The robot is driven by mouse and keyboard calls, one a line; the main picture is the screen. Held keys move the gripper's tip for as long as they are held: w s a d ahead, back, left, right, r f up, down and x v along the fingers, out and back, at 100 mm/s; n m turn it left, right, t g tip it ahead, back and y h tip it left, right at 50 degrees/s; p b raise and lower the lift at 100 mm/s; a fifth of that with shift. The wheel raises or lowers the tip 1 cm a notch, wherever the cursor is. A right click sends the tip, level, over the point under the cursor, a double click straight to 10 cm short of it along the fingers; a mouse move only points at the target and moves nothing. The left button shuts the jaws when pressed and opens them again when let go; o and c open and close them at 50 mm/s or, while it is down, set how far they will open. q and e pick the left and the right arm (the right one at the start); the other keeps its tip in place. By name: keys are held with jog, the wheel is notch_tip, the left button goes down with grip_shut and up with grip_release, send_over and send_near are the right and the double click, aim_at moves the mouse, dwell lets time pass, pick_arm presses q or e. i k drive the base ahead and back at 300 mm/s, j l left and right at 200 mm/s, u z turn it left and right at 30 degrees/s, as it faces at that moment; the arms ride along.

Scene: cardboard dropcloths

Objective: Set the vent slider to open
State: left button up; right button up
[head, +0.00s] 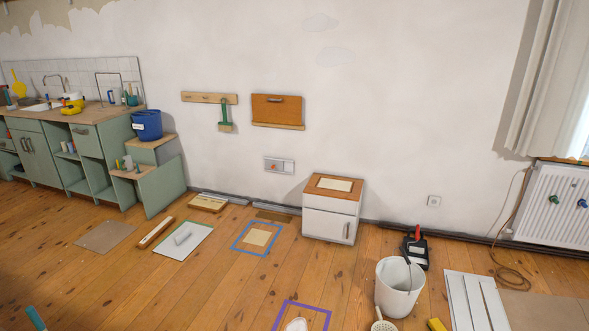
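A small grey wall plate (279,165), low on the white wall left of the white cabinet, looks like the vent slider. A small orange-red knob (273,166) shows on its left part, and a paler section is on its right. Any markings are too small to read, so I cannot tell whether it stands at open or shut. Neither of my grippers is in view.
A white cabinet (329,223) stands against the wall, right of the plate. Blue-framed (257,255) and purple-framed (326,313) floor patches lie in front. A white bucket (399,300) and white boards (473,303) are at right. Green kitchen units (98,157) stand left.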

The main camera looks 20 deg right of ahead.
aim_at(274, 164)
jog(key=i+z, duration=0.2)
jog(key=i, duration=4.35)
